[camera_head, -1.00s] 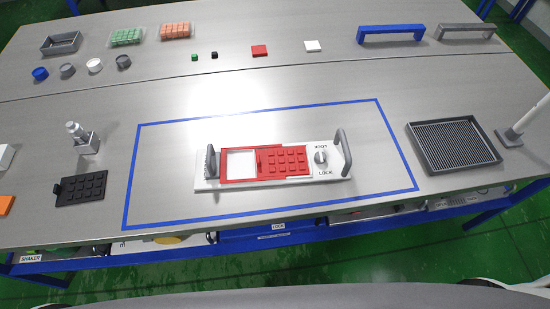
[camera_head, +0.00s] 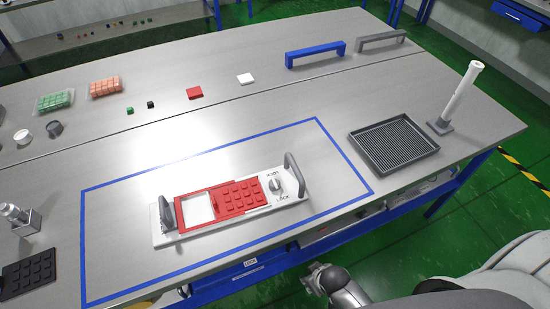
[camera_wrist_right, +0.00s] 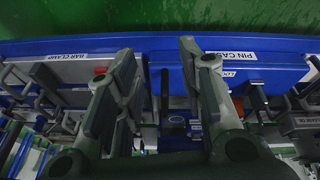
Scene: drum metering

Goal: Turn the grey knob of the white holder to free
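The white holder (camera_head: 161,238) lies on the table inside a blue taped outline, with an upright grey handle at each end. A red grid plate (camera_head: 240,196) and a red frame with a pale square opening sit on it. The grey knob (camera_head: 275,186) is at its right end, between two printed labels; the nearer reads LOCK and the farther is hard to read. My right gripper (camera_head: 319,275) is below the table's front edge, well apart from the knob. In the right wrist view its fingers (camera_wrist_right: 157,65) are spread with nothing between them. My left gripper is not in view.
A black ribbed tray (camera_head: 394,143) and a white post on a grey base (camera_head: 458,98) stand right of the outline. A blue bar handle (camera_head: 315,54) is at the back. Labelled blue bins (camera_wrist_right: 245,58) are under the table. The table around the holder is clear.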

